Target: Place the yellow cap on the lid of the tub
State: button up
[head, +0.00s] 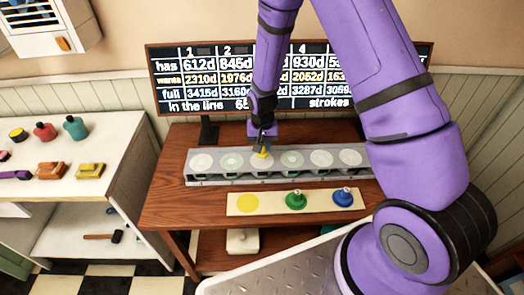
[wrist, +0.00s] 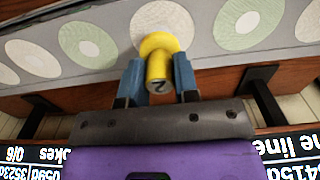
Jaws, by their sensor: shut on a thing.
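The yellow cap (head: 263,154) is between the fingers of my gripper (head: 263,142), above the third pale disc from the left on a long grey unit. In the wrist view, the yellow cap (wrist: 157,57) has a wide flange and a knob with a dark mark, and both blue fingers of my gripper (wrist: 158,77) close on the knob. The flange overlaps a white round lid (wrist: 163,22). I cannot tell whether the cap touches it. The grey unit (head: 280,179) carries a row of several white and pale green lids.
A cream board (head: 270,207) in front has a bare yellow circle (head: 248,202), a green cap (head: 296,199) and a blue cap (head: 342,196). A display board (head: 200,80) with numbers stands behind the unit. A side shelf (head: 110,128) at left holds several coloured objects.

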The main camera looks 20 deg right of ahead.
jog(key=shift+w, duration=0.35)
jog(key=shift+f, duration=1.75)
jog(key=o, duration=1)
jog(key=shift+f, duration=0.15)
notch_tip(320, 180, up, 12)
jog(key=shift+r, duration=0.25)
